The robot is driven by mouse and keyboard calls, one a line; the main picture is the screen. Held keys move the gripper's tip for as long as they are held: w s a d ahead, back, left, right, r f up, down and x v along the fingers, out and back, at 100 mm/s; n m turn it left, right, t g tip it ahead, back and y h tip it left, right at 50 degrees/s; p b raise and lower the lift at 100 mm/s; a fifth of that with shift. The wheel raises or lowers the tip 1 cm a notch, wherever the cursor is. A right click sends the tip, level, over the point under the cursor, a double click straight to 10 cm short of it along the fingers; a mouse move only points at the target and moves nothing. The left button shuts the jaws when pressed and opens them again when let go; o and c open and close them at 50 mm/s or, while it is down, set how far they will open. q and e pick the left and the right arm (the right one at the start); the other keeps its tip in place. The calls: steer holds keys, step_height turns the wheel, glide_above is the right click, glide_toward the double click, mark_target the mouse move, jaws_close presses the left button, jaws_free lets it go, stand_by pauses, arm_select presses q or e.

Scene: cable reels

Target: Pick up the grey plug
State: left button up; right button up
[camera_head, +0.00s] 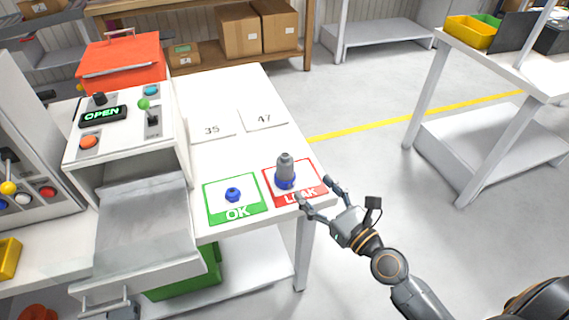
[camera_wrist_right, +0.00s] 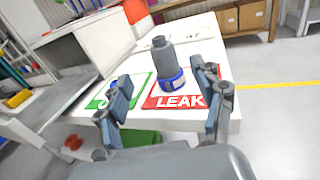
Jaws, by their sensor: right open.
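The grey plug (camera_head: 285,163) stands upright on the red LEAK mat (camera_head: 311,194), with a blue ring around its base. It also shows in the right wrist view (camera_wrist_right: 164,58), ahead of my fingers and between them in the picture. My right gripper (camera_head: 316,190) is open and empty, at the front right edge of the LEAK mat, apart from the plug. In the right wrist view its two fingers (camera_wrist_right: 165,110) are spread wide. My left gripper is not in view.
A green OK mat (camera_head: 211,207) with a small blue piece (camera_head: 233,195) lies left of the LEAK mat. A control box with an OPEN display (camera_head: 103,115) stands further left. Cards marked 35 (camera_head: 212,129) and 47 (camera_head: 264,119) lie behind.

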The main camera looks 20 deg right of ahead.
mark_target(288, 162)
steer(key=p+x, duration=0.1)
steer(key=x, duration=0.5)
steer(key=shift+w+a+r, duration=0.1)
steer(key=shift+w, duration=0.15)
steer(key=shift+w+a+p, duration=0.15)
steer(key=shift+w+p, duration=0.15)
steer(key=shift+w, duration=0.2)
steer(key=shift+w+a, duration=0.1)
steer(key=shift+w, duration=0.25)
steer(key=x, duration=0.4)
steer(key=shift+w+p, duration=0.25)
steer(key=shift+p, duration=0.15)
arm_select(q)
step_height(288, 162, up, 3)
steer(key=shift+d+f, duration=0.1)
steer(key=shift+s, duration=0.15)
arm_select(e)
steer(key=shift+s, duration=0.1)
steer(key=shift+c, duration=0.2)
steer(key=c, duration=0.4)
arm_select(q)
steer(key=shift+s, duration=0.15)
arm_select(e)
jaws_close()
